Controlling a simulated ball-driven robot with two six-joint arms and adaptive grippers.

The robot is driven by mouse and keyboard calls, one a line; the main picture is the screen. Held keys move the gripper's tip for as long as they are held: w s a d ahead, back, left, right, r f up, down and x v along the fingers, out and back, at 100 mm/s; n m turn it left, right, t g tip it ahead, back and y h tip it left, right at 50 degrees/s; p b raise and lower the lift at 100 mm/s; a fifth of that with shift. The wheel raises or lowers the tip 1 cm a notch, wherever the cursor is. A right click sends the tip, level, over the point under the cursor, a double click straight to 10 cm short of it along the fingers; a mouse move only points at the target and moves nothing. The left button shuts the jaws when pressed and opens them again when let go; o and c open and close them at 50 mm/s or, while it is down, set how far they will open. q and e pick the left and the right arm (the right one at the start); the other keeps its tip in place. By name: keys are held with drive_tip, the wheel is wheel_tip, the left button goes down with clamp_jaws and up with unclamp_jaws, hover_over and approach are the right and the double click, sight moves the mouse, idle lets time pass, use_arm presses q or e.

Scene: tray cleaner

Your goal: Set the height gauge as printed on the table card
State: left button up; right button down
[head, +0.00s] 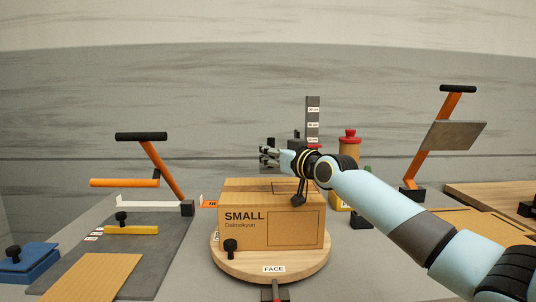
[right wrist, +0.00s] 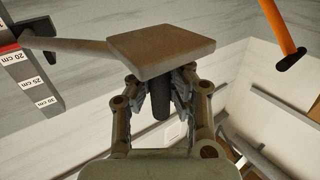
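The height gauge is a dark post (head: 313,108) with white number labels, standing behind the cardboard box (head: 270,215). In the right wrist view its post (right wrist: 28,75) shows labels 20, 25 and 30 cm, with a red mark beside 20 cm. A bar runs from the post to a flat plate (right wrist: 160,48) with a dark knob (right wrist: 160,105). My right gripper (head: 268,154) is behind and above the box; in its wrist view the fingers (right wrist: 162,88) close on the knob from both sides. No readable table card with a height shows. My left gripper is out of view.
The box marked SMALL sits on a round wooden turntable (head: 230,265) labelled FACE. An orange lever (head: 160,170) with a grey mat (head: 150,270) is at left. Another orange lever (head: 430,140) is at right. A red-topped bottle (head: 349,147) stands near my right forearm.

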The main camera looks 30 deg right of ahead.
drive_tip(key=c, duration=1.3)
unclamp_jaws()
drive_tip(key=shift+s+d+r, duration=0.1)
drive_tip(key=shift+s+r, duration=0.25)
drive_tip(key=shift+s, duration=0.25)
drive_tip(key=shift+c, duration=0.2)
drive_tip(key=shift+o, duration=0.7)
drive_tip(key=shift+w+f, duration=0.1)
drive_tip(key=shift+w, duration=0.2)
drive_tip(key=s, duration=1.2)
drive_tip(key=shift+d, duration=0.15)
